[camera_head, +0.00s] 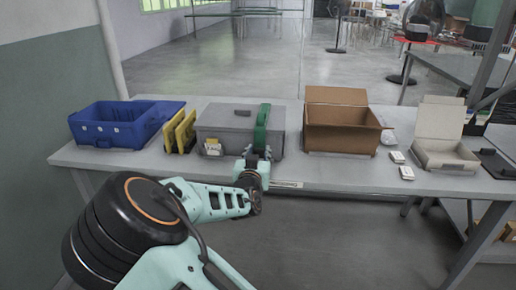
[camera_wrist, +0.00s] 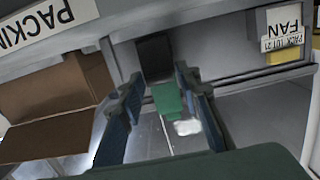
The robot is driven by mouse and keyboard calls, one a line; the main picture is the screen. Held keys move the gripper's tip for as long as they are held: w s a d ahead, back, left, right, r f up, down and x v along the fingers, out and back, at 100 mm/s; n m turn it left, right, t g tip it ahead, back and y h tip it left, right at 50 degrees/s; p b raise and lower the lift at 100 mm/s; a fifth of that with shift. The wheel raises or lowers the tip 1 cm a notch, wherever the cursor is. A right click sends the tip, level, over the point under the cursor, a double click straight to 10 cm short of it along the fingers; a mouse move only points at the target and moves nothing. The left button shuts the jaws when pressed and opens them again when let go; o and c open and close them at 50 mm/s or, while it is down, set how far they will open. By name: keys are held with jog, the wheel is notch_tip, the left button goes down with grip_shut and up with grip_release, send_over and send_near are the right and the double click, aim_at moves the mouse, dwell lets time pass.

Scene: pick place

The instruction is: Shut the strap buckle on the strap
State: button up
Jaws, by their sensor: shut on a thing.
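A green strap (camera_head: 262,125) runs over the right part of a closed grey case (camera_head: 226,118) on the table. My gripper (camera_head: 258,157) is at the lower front end of this strap, in front of the case. In the wrist view the two blue fingers of my gripper (camera_wrist: 167,100) stand on either side of a green strap buckle (camera_wrist: 166,98) and are shut on it. A dark block (camera_wrist: 155,57) lies just beyond the green piece, and I cannot tell whether they are joined. The fingers hide part of the buckle.
A blue open crate (camera_head: 112,130) and yellow pieces (camera_head: 180,132) stand left of the case. An open brown carton (camera_head: 340,132) and an open pale box (camera_head: 444,150) stand to the right, with small white boxes (camera_head: 402,166) between them. The grey table (camera_head: 325,172) has a narrow clear strip in front.

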jog(key=o, duration=1.2)
jog(key=shift+c, duration=0.2)
jog(key=s+r, duration=0.1)
jog(key=s, duration=1.1)
jog(key=shift+a+r, duration=0.15)
jog(key=shift+r, duration=0.15)
jog(key=shift+c, duration=0.2)
